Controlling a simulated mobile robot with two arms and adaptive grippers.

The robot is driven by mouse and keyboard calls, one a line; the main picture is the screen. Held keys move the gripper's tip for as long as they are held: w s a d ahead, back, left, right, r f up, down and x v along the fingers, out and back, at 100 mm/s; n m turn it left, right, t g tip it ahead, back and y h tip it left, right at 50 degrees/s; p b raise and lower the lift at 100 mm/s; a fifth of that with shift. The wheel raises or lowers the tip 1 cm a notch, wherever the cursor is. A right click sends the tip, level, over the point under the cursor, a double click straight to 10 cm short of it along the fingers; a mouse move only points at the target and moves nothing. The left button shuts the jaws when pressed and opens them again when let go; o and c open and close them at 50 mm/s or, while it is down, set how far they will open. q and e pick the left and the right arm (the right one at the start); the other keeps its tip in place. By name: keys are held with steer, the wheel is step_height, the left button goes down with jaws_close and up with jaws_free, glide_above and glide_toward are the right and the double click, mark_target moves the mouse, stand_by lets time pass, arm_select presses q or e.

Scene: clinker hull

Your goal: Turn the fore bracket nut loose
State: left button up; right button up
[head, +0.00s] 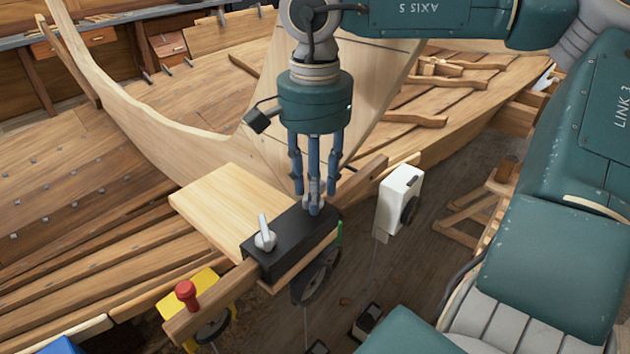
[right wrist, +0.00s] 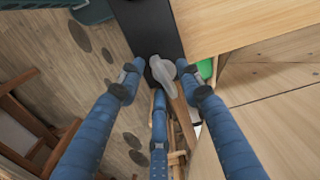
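A black bracket block (head: 292,240) lies across the wooden rail beside a pale board. A grey wing nut (head: 264,236) stands on its near end, clear of any gripper. My right gripper (head: 314,196) points down over the bracket's far end, its blue fingers hiding most of what is there. In the right wrist view, a second grey wing nut (right wrist: 162,69) sits at the end of the black bracket (right wrist: 148,28). The three fingertips are spread around this nut, with a gap visible on its left side. My left gripper is not in view.
The pale board (head: 226,205) lies left of the bracket, with the tall hull timber behind. A white device (head: 399,190) hangs to the right. A yellow device with a red knob (head: 187,290) is at the near end of the rail.

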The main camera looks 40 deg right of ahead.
step_height(320, 180, up, 12)
stand_by(0.6)
